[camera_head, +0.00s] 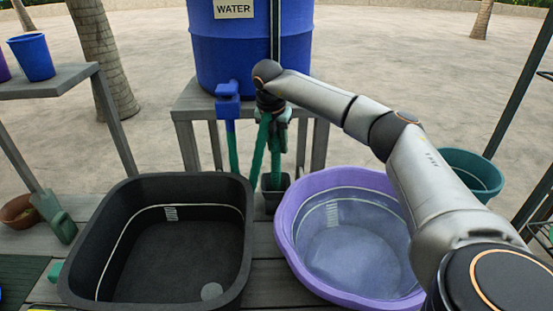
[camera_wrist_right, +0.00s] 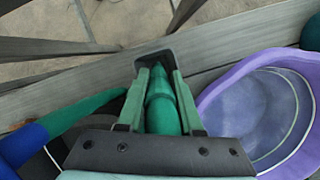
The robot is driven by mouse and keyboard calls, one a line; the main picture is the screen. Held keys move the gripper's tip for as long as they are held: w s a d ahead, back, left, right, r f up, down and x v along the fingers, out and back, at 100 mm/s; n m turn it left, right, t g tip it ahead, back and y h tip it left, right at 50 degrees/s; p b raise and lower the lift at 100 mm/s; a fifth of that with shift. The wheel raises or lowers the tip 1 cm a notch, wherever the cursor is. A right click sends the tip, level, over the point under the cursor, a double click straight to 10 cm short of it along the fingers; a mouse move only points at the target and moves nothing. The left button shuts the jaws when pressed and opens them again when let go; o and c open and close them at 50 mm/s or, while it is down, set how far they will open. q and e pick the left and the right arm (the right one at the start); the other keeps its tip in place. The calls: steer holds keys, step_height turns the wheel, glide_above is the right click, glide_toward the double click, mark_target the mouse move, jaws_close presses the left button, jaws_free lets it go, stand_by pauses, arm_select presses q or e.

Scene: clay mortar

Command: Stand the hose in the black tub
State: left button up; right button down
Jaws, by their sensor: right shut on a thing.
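The black tub (camera_head: 235,225) stands on the bench at the left in the head view, its floor bare except for a pale round spot. The green hose (camera_head: 232,150) comes down from the blue tap (camera_head: 227,100) on the water barrel. My right gripper (camera_head: 276,145) is between the barrel stand and the tubs, pointing down. In the right wrist view its green fingers (camera_wrist_right: 161,80) are shut on the hose (camera_wrist_right: 163,112). A small dark square holder (camera_head: 270,198) is just below the fingertips; whether the hose end is inside it is hidden. My left gripper is not in view.
A purple tub (camera_head: 285,215) with water stands right of the black tub. The blue barrel (camera_head: 245,50) on its stand is behind. A teal bucket (camera_head: 470,172) is at the right, partly behind my right arm.

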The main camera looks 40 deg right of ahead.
step_height(320, 180, up, 10)
steer(key=shift+r+p, duration=0.2)
steer(key=shift+p, duration=0.55)
arm_select(q)
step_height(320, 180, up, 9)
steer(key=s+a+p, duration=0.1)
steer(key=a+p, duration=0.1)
steer(key=p, duration=0.7)
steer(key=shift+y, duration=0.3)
arm_select(e)
step_height(320, 180, up, 9)
steer(key=shift+r, duration=0.1)
